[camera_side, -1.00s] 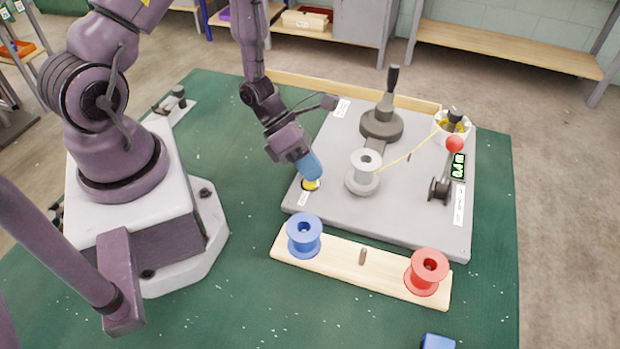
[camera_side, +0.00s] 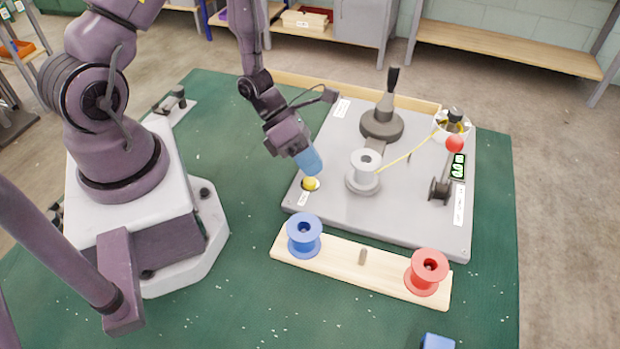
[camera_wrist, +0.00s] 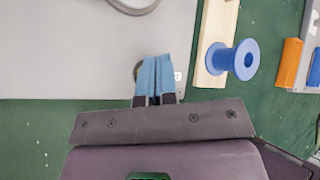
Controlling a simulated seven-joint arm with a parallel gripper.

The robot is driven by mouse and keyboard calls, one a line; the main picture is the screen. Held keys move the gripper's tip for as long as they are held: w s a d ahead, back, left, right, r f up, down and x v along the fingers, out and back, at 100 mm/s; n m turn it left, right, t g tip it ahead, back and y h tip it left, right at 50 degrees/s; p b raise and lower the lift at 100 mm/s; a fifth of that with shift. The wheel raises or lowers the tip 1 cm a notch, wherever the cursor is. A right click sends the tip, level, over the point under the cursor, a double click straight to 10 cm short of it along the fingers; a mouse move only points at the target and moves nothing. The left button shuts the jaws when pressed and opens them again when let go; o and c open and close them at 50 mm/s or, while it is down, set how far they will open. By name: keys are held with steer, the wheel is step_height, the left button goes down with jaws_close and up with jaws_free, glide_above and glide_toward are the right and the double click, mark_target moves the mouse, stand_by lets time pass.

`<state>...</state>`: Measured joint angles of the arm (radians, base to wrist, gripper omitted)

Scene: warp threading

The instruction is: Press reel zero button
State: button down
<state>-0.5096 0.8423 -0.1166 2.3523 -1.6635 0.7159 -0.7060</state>
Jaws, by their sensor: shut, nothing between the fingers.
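The zero button (camera_side: 310,184) is a yellow dome in a dark ring near the left front corner of the grey plate (camera_side: 400,216), with a small label beside it. My gripper (camera_side: 314,171) has blue fingers, shut and empty. Its tips are just above the button in the side view, with the yellow dome now fully visible below them. In the wrist view the shut fingers (camera_wrist: 155,70) hide most of the button. A white-grey reel (camera_side: 364,172) stands on the plate, with a yellow thread running to the right. A small green-digit display (camera_side: 458,166) sits at the plate's right.
A wooden strip (camera_side: 340,262) in front of the plate holds a blue spool (camera_side: 304,236) and a red spool (camera_side: 428,270). A dark upright handle (camera_side: 392,80) stands behind the reel. A red ball (camera_side: 454,144) and a white cup (camera_side: 450,124) are at right.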

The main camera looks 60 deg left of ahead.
steer(key=shift+r, duration=0.1)
steer(key=shift+r, duration=2.45)
